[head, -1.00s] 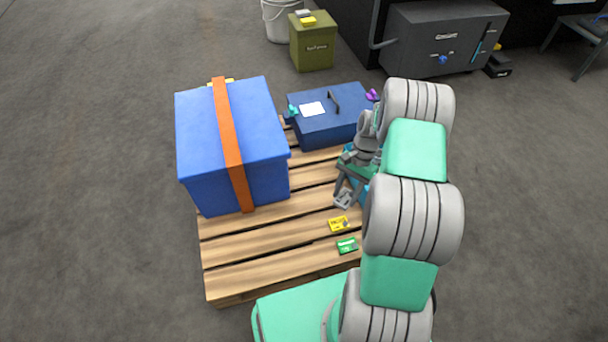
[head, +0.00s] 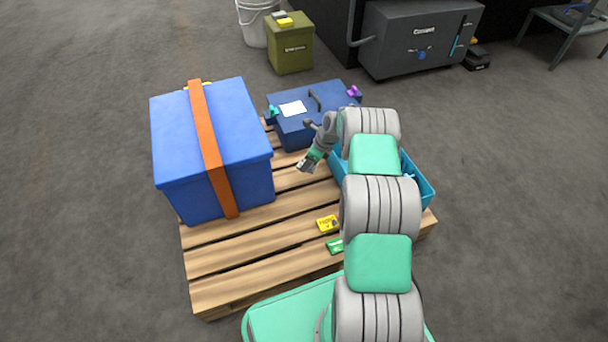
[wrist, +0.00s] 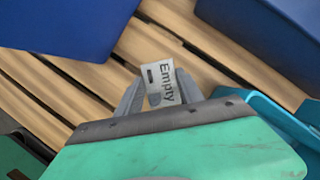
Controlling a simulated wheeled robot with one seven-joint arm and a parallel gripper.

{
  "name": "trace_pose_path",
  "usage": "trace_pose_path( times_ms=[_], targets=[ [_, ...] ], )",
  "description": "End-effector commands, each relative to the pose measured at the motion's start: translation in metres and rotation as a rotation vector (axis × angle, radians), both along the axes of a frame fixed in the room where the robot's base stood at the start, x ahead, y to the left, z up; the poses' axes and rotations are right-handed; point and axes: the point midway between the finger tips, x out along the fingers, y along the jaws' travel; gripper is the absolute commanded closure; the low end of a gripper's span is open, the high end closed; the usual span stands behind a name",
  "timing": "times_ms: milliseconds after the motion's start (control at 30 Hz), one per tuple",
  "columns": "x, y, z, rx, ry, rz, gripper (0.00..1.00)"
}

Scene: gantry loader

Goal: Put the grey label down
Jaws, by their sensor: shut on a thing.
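My gripper (head: 308,165) is over the back part of the wooden pallet, between the big blue box and the teal bin. It is shut on the grey label (wrist: 161,81), which reads "Empty" in the wrist view. The label sticks out past the fingertips, above the pallet slats (wrist: 110,70). In the head view the label shows only as a small grey patch at the gripper's tip. I cannot tell how high it is above the slats.
A blue box with an orange strap (head: 208,150) stands on the pallet's left. A dark blue case (head: 330,101) is at the back. A teal bin (head: 424,188) is at the right. A yellow label (head: 327,224) and a green label (head: 335,246) lie on the front slats. The front-left slats are clear.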

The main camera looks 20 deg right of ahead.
Motion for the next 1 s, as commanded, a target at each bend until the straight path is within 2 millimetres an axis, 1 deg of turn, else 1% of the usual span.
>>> trace_pose_path(
  times_ms=[33,100,200,333,500,567,767,867,900,1000],
  targets=[
    [0.007,-0.001,-0.027,0.001,0.004,0.001,0.94],
    [0.020,-0.004,-0.042,0.001,0.003,0.001,0.94],
    [0.032,-0.007,-0.051,0.001,0.003,0.001,0.94],
    [0.040,-0.009,-0.057,0.001,0.004,0.000,0.94],
    [0.040,-0.009,-0.085,0.002,0.006,0.000,0.94],
    [0.041,-0.009,-0.088,0.001,0.005,0.001,0.94],
    [0.040,-0.009,-0.085,0.001,0.005,0.001,0.94],
    [0.040,-0.009,-0.088,0.001,0.005,0.001,0.94],
    [0.041,-0.009,-0.087,0.001,0.004,0.000,0.52],
    [0.040,-0.009,-0.088,0.001,0.004,0.001,0.44]
  ],
)
